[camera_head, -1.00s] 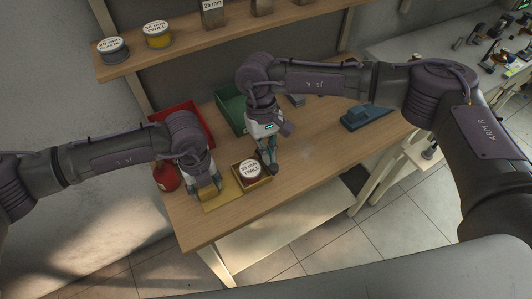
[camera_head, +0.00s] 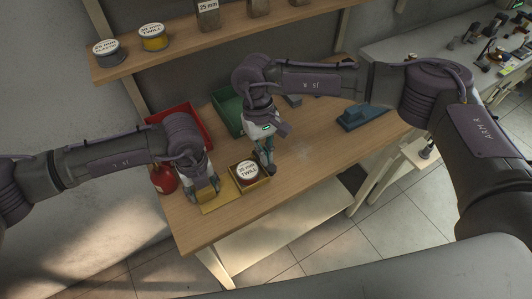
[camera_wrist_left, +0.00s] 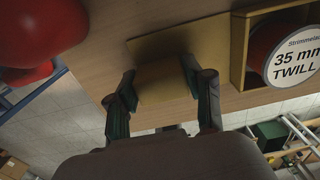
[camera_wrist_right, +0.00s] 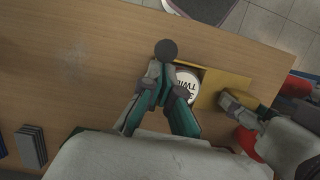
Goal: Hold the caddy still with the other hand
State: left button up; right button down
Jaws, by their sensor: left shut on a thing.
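The caddy is a yellow-tan piece with a flat plate (camera_head: 222,203), a raised block (camera_wrist_left: 162,80) on it and an open box (camera_head: 262,182) to the right. A round white-topped roll marked "35 mm TWILL" (camera_head: 246,171) sits in the box. My left gripper (camera_wrist_left: 160,72) is shut on the raised block, one finger on each side. My right gripper (camera_wrist_right: 163,70) points down beside the box's far right corner. Its fingertips are close together behind a dark round knob (camera_wrist_right: 167,50); whether they grip anything is unclear.
A red bin (camera_head: 199,122) and a green bin (camera_head: 228,108) stand behind. A red bottle (camera_head: 162,179) is left of the plate. A blue block (camera_head: 357,118) lies to the right. The shelf (camera_head: 180,55) overhangs the back.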

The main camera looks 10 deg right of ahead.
jog(key=shift+a, duration=0.1)
dwell(0.3)
jog(key=shift+w+a, duration=0.5)
jog(key=shift+a, duration=0.1)
jog(key=w+a+r, duration=0.4)
jog(key=a+r, duration=0.1)
jog(key=r, duration=0.4)
jog(key=shift+r, duration=0.35)
dwell(0.4)
